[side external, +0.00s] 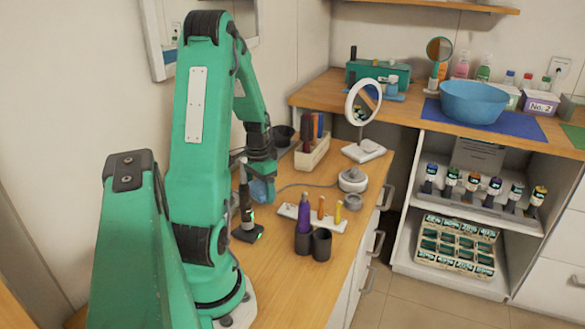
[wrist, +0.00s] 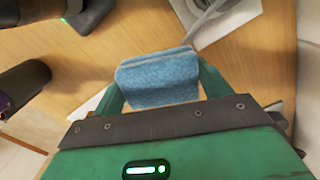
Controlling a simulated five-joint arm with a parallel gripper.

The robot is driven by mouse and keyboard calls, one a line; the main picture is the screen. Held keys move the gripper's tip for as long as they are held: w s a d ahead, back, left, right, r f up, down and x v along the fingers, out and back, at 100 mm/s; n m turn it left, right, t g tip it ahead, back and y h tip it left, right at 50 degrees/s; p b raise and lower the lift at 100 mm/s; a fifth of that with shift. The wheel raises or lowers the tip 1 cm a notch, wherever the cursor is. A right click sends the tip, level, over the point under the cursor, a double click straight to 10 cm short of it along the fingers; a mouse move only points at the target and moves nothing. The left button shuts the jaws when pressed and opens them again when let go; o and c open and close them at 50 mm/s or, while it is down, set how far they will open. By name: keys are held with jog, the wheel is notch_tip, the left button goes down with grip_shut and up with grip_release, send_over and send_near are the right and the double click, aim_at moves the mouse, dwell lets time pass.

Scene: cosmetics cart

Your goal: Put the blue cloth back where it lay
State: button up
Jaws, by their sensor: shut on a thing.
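The blue cloth (wrist: 158,84) is folded into a small pad and held between the two green fingers of my gripper (wrist: 160,78) in the wrist view. The fingers are shut on it from both sides. In the side external view, my gripper (side external: 262,180) is low over the wooden cart top, and a part of the blue cloth (side external: 259,191) shows beneath it. Wooden surface shows around the cloth in the wrist view. I cannot tell whether the cloth touches it.
A black upright device (side external: 246,215) stands close by my gripper.

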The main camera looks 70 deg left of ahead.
aim_at(260, 186)
jog(key=shift+f, duration=0.6)
jog(key=o, duration=0.9)
jog(key=shift+r, duration=0.15)
notch_tip(260, 186, up, 13)
jog(key=shift+w+a, duration=0.1)
jog(key=shift+w, duration=0.05)
dwell(0.6)
